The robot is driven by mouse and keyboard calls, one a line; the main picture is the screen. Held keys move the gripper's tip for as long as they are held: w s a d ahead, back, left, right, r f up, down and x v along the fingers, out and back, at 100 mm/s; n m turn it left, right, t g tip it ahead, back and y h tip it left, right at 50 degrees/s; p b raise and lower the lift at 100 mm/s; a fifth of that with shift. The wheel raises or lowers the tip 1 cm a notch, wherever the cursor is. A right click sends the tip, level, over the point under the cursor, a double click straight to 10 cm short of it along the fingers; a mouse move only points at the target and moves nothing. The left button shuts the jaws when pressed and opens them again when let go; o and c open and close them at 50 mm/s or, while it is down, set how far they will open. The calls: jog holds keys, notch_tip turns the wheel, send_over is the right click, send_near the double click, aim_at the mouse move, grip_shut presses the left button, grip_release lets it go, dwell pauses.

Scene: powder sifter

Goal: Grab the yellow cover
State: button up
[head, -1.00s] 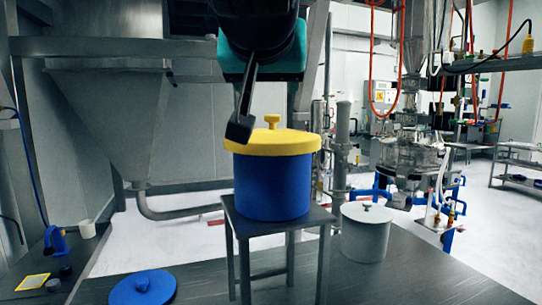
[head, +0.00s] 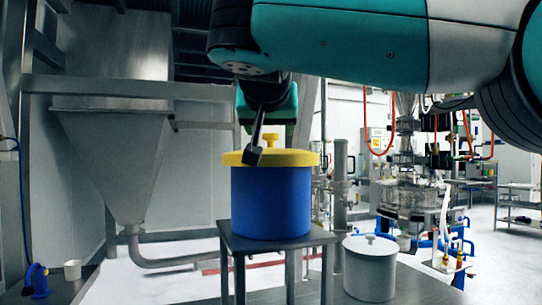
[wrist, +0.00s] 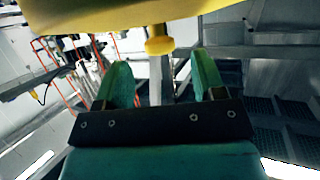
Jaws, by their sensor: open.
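The yellow cover (head: 295,159) with its small knob (head: 269,140) sits on top of the blue drum (head: 270,203). The drum stands upright on a small dark stand (head: 262,243). My gripper (head: 253,157) hangs down at the cover's left part, and one dark finger overlaps the rim in the head view. I cannot tell there whether it touches. In the wrist view my gripper (wrist: 160,72) is open and empty. The yellow knob (wrist: 159,41) shows beyond and between the two fingertips, and the cover (wrist: 75,18) fills the top edge.
A grey pot with a lid (head: 370,270) stands at the right of the stand. A large metal hopper (head: 115,160) stands behind at the left. Pipes and machinery fill the right background.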

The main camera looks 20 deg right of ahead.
jog(key=shift+x, duration=1.6)
jog(key=shift+r, duration=0.1)
jog(key=c, duration=1)
